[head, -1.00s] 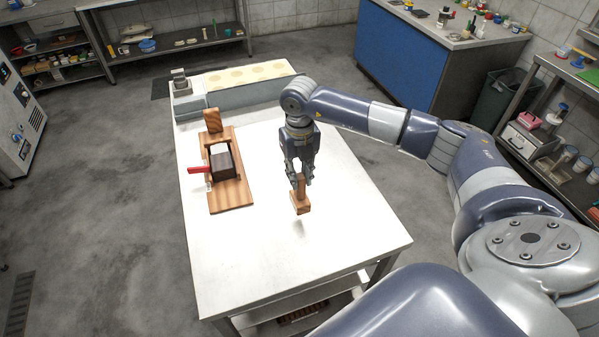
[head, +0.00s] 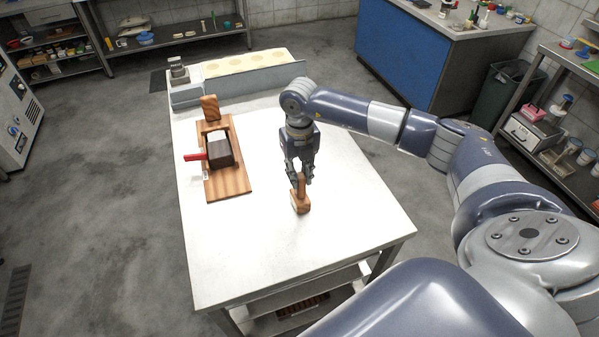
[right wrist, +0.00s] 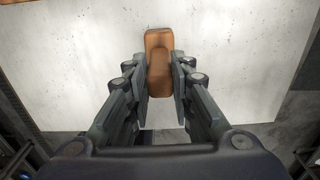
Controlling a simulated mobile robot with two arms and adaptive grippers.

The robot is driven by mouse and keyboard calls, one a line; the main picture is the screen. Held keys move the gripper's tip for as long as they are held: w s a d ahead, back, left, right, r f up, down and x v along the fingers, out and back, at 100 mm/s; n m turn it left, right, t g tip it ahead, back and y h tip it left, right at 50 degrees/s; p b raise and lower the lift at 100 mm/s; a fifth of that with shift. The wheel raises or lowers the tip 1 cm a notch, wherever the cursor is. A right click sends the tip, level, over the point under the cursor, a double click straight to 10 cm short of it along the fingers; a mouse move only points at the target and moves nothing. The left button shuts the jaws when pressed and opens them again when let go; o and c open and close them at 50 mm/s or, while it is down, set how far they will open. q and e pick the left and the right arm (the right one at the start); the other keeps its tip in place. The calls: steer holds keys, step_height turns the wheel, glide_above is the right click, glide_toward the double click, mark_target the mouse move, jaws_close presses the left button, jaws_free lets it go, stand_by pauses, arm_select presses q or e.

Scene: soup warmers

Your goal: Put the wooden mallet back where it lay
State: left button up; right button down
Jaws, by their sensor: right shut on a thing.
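The wooden mallet (head: 301,204) is upright with its head down and its handle up between the fingers of my right gripper (head: 300,180). In the head view the head is at or just above the white tabletop; I cannot tell whether it touches. In the right wrist view the brown mallet (right wrist: 158,42) shows between the two fingertips of the right gripper (right wrist: 160,78), which are shut on its handle. The fingers hide part of the handle. My left gripper is not in view.
A wooden board (head: 230,185) with a dark block (head: 220,152) and a red handle (head: 195,157) lies left of the mallet on the white table (head: 260,255). A grey fixture with a pale strip (head: 245,67) runs along the far edge. The table's front and right are clear.

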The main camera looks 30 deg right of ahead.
steer(key=shift+f, duration=0.25)
stand_by(0.6)
steer(key=c, duration=1.3)
jaws_free()
